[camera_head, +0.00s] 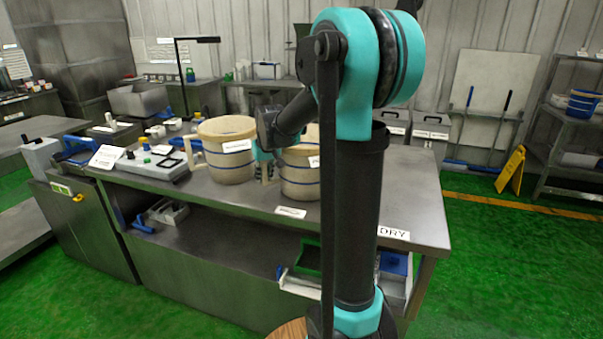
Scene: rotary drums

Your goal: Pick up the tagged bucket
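Two beige buckets with blue bands stand upright on the metal table (410,205). The left bucket (228,167) has a white tag on its front and a handle on its left side. The right bucket (298,183) also carries a white tag, partly hidden by my arm, and has a handle on its left. The wrist end of my arm reaches down between the two buckets. My gripper (264,153) is mostly hidden there; its fingers cannot be made out, nor whether it touches either bucket. Both buckets appear to rest on the tabletop.
A grey box-like device (153,165) stands left of the buckets. A white card (291,212) lies at the table's front edge, and a "DRY" label (393,234) is at the right. A lower shelf holds trays. A yellow floor sign (510,170) stands right; green floor there is open.

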